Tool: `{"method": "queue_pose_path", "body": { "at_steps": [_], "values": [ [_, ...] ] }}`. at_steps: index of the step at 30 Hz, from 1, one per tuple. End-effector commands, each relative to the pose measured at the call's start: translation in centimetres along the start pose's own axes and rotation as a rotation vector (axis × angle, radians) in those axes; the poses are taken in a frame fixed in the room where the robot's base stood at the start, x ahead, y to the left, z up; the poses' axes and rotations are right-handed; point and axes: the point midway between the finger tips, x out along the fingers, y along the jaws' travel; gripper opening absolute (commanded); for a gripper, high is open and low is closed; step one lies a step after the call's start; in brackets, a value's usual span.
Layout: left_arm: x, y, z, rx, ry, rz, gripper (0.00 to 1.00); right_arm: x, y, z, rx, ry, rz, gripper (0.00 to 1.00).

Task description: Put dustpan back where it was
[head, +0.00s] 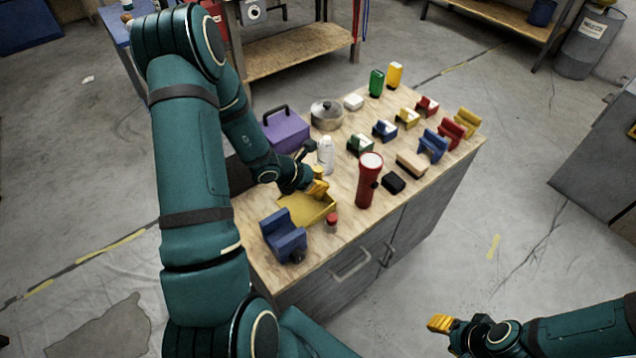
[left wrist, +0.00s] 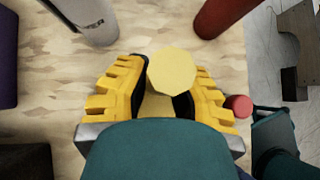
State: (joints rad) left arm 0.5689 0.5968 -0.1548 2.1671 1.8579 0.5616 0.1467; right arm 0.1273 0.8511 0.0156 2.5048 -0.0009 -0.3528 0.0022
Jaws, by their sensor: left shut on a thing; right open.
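The yellow dustpan (head: 297,212) is at the near left part of the wooden tabletop in the head view; I cannot tell whether its pan touches the wood. My left gripper (head: 318,189) is shut on it at its far right side. In the left wrist view, the dustpan's pale yellow handle end (left wrist: 172,70) stands between the yellow fingers of my left gripper (left wrist: 160,92). My right gripper (head: 440,323) is open and empty, off to the right above the floor.
A white bottle (head: 326,155), a red flashlight (head: 369,180) and a purple toolbox (head: 286,132) stand near. Several colored holders fill the table's right side.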

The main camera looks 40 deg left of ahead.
Motion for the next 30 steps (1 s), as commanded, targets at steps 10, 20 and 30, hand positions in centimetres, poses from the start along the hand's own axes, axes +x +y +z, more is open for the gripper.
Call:
{"method": "queue_pose_path", "body": {
  "at_steps": [10,20,30],
  "values": [
    [0.2,0.0,-0.1,0.001,-0.002,0.001,0.0,0.3,0.1,0.0,0.0,0.001,0.0,0.47],
    [0.2,0.0,-0.1,0.0,-0.001,0.001,0.46,0.3,0.1,-0.1,0.0,0.002,0.0,0.47],
    [-2.3,0.1,0.2,-0.001,-0.002,0.004,0.46,-0.7,-0.3,0.0,0.0,-0.002,0.0,0.47]
  ]
}}
